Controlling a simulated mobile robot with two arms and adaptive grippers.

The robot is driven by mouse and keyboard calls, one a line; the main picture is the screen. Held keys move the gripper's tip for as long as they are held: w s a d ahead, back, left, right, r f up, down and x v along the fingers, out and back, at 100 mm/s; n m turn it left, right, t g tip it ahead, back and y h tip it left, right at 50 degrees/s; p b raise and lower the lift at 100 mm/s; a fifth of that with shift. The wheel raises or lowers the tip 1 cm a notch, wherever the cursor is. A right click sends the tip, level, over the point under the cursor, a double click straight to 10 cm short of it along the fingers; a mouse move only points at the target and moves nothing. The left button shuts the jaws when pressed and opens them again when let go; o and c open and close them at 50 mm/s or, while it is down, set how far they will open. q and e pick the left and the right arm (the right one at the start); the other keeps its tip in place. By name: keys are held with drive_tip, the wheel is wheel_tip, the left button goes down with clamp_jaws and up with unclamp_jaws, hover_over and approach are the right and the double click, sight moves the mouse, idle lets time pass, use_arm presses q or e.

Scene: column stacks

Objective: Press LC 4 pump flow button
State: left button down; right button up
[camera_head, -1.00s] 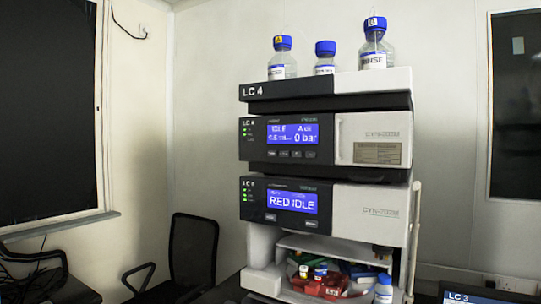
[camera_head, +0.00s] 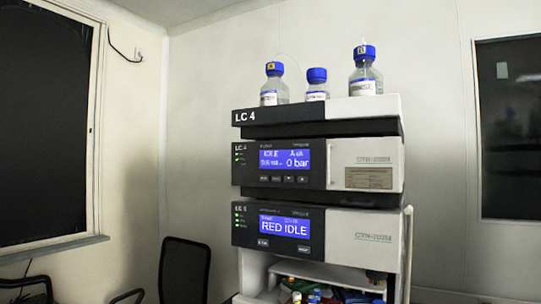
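The LC 4 column stack (camera_head: 280,116) stands right of centre, with an "LC 4" label on its top tray. Below the tray is the pump module (camera_head: 325,166), whose blue screen (camera_head: 285,159) reads idle and 0 bar. A row of small dark buttons (camera_head: 284,179) sits under that screen; their labels are too small to read. The lower module's screen (camera_head: 284,226) reads "RED IDLE", with two buttons, left (camera_head: 263,243) and right (camera_head: 304,249), below it. Neither of my grippers is in view.
Three blue-capped bottles, left (camera_head: 274,85), middle (camera_head: 317,85) and right (camera_head: 366,72), stand on the top tray. A dark chair (camera_head: 184,270) is at lower left. An open compartment (camera_head: 325,277) with small items lies at the bottom. The space before the pump front looks clear.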

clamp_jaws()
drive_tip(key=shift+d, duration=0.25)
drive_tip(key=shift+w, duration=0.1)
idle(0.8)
